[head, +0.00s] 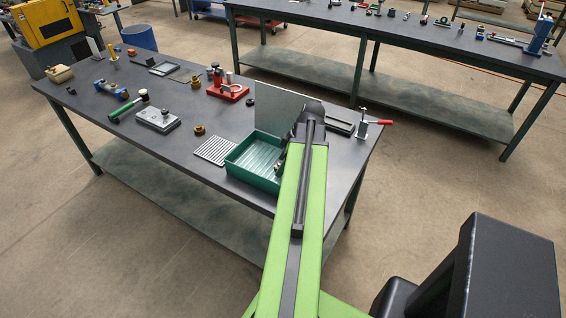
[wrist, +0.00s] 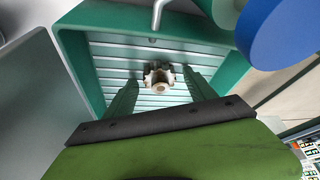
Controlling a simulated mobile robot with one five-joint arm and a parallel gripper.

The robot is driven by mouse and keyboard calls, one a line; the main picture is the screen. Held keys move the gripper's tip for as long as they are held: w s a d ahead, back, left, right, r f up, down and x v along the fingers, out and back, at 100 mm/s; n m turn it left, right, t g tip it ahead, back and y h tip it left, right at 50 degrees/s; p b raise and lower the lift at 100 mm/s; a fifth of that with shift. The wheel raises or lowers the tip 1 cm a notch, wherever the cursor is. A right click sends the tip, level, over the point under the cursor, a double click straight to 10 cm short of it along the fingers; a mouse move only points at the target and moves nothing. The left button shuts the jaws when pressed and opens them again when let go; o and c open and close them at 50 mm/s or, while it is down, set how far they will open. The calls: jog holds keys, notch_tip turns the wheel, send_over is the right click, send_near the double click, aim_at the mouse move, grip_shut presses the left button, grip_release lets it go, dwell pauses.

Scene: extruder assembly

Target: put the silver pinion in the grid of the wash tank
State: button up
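The green tank (head: 238,172) with a slatted, ribbed floor, which looks like the wash tank, stands at the table's front edge. It also fills much of the wrist view (wrist: 80,60). The silver pinion (wrist: 158,76), a small toothed wheel with a central hole, shows over the slats. It appears to rest on them, though its exact height is hard to tell. My gripper (wrist: 160,80) is over the tank with its fingers apart, one on each side of the pinion, with visible gaps. In the head view my arm hides the tank's right part and the pinion.
A grey upright panel (head: 275,108) stands behind the tank. A bent silver tube (wrist: 157,14) reaches over the tank, and a blue round part (wrist: 280,32) is close at the right. A striped grey plate (head: 214,151) lies left of the tank; a red fixture (head: 228,90) is farther back.

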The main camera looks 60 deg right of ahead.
jog(key=p+v, duration=1.1)
jog(key=v, duration=0.1)
jog(key=shift+r, duration=0.2)
